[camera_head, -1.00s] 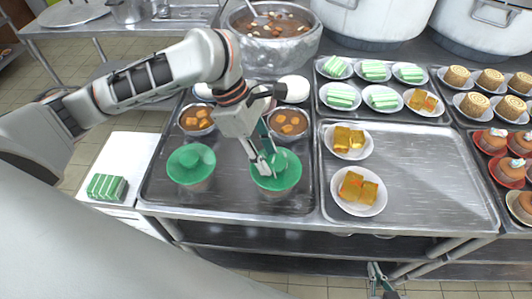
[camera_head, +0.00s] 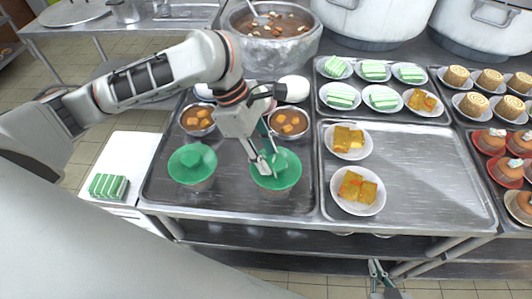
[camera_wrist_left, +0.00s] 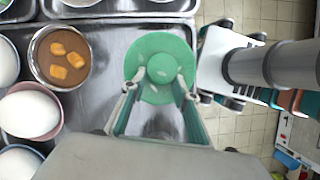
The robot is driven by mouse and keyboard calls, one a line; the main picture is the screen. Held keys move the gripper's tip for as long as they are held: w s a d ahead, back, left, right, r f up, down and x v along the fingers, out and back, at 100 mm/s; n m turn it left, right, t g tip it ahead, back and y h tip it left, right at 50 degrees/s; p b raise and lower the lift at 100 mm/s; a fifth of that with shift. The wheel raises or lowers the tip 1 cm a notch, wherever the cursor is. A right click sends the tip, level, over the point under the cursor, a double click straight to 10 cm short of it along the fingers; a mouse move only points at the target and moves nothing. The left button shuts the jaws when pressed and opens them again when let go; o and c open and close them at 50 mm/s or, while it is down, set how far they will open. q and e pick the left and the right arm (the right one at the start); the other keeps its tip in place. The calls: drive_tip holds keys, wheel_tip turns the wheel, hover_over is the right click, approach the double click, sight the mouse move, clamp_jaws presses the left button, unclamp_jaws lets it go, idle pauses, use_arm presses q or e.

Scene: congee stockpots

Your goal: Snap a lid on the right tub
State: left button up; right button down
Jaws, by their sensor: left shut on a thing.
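My left gripper (camera_head: 266,163) points down at the right tub and is shut on a green lid (camera_head: 285,181). In the left wrist view the fingers (camera_wrist_left: 159,84) sit on either side of the lid's round raised middle (camera_wrist_left: 161,68). The lid lies over the top of the right tub (camera_head: 275,195), whose pale body shows a little below it. I cannot tell whether the rim is snapped down. A second green lid (camera_head: 192,163) covers the left tub (camera_head: 199,186). My right gripper (camera_head: 376,270) is low at the bottom edge, and its opening is unclear.
Two bowls of brown soup with orange cubes, one nearer the right tub (camera_head: 289,123), stand behind the tubs, with white rounded items beyond. Plates of yellow cakes (camera_head: 358,191) stand on the tray to the right.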

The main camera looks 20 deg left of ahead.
idle(0.4)
use_arm(q)
drive_tip(key=shift+f+p, duration=0.2)
drive_tip(key=shift+p, duration=0.55)
idle(1.8)
drive_tip(key=o, duration=1.1)
drive_tip(key=shift+o, duration=0.2)
drive_tip(key=o, duration=0.5)
drive_tip(key=shift+r, duration=0.1)
